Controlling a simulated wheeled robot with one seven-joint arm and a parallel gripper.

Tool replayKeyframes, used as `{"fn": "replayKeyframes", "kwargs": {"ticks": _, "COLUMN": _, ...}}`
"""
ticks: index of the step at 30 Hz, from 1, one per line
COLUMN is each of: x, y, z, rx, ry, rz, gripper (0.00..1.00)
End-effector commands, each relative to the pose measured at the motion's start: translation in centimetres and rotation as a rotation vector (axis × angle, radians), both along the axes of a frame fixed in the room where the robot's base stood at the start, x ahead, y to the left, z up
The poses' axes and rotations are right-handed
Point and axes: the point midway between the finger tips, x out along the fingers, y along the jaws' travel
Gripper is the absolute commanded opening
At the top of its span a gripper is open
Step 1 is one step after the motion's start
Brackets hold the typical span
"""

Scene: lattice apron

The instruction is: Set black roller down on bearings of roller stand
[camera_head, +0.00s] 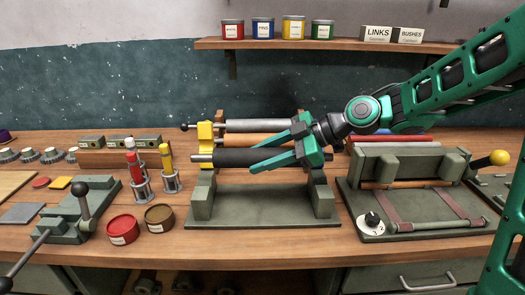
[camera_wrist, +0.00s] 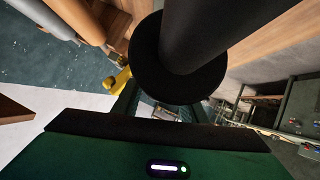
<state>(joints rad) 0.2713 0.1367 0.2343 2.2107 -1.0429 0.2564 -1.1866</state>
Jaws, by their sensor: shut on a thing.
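The black roller (camera_head: 228,158) lies level, left to right, above the roller stand (camera_head: 262,215), a grey-green base with an upright at each side. In the head view its left end is close to the top of the left upright (camera_head: 203,190); I cannot tell whether it touches the bearings. My gripper (camera_head: 254,160) comes from the right, its teal fingers shut on the roller right of its middle. In the wrist view the black roller (camera_wrist: 205,35) fills the upper middle, with a wide dark disc.
Behind the stand are a grey roller (camera_head: 260,125), an orange-brown roller (camera_head: 240,140) and a yellow block (camera_head: 205,131). Right stands a green machine (camera_head: 400,165) with a yellow knob. Left are a red tin (camera_head: 123,229), a brown tin (camera_head: 159,217) and a lever press (camera_head: 80,215).

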Motion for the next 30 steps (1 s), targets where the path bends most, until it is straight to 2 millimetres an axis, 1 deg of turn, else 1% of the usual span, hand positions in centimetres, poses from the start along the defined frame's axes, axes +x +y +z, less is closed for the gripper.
{"fn": "replayKeyframes", "kwargs": {"ticks": 21, "x": -0.1, "y": 0.1, "z": -5.5, "rx": 0.002, "ry": 0.0, "rz": 0.001, "gripper": 0.0}}
{"fn": "replayKeyframes", "kwargs": {"ticks": 30, "x": 0.0, "y": 0.1, "z": -6.9, "rx": 0.002, "ry": -0.002, "rz": 0.001, "gripper": 0.0}}
